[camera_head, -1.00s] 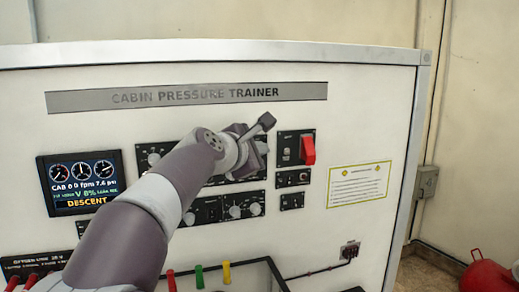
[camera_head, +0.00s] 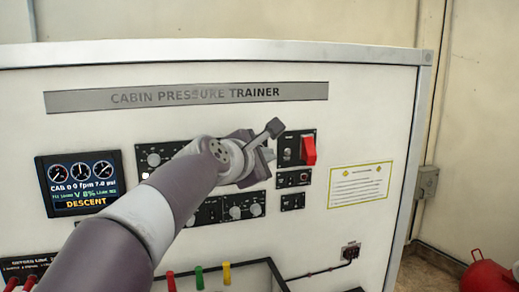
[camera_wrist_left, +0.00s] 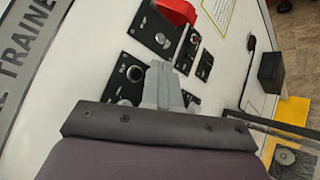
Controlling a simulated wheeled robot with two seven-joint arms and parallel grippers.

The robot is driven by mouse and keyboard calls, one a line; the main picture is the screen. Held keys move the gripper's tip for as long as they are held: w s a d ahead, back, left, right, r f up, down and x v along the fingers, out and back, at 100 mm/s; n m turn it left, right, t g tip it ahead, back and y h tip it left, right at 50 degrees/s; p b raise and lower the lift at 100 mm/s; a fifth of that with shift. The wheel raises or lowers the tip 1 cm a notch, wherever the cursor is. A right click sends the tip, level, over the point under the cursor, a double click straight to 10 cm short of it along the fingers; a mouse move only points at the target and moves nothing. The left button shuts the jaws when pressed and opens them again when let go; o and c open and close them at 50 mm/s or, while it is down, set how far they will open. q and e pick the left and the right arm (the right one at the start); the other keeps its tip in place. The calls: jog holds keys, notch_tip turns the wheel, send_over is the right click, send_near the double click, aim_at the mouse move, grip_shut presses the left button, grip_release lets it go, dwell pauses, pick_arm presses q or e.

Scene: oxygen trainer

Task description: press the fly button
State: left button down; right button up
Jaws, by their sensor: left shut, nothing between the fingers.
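The white trainer panel (camera_head: 380,110) carries several black control plates with knobs and switches. I cannot read a fly label on any button. My left gripper (camera_head: 258,168) is in front of the middle control plates in the head view, its fingertips hidden behind my wrist. In the left wrist view the gripper (camera_wrist_left: 164,72) is shut and empty, its fingers over the plate with a round knob (camera_wrist_left: 135,73). Whether the tips touch the panel cannot be told. My arm hides part of the middle plates. My right gripper is not in view.
A red guarded switch (camera_head: 309,150) sits just right of the gripper; it also shows in the left wrist view (camera_wrist_left: 178,10). A screen (camera_head: 85,183) at left reads DESCENT. Coloured handles (camera_head: 199,277) stand below. A red object (camera_head: 487,277) lies on the floor at right.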

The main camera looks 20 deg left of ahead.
pick_arm(q)
jog(key=shift+s+d+p, duration=0.2)
jog(key=shift+s+d, duration=0.2)
jog(key=shift+s, duration=0.25)
jog(key=shift+s+d+p, duration=0.15)
jog(key=shift+s+d, duration=0.2)
jog(key=shift+s, duration=0.25)
jog(key=shift+r, duration=0.1)
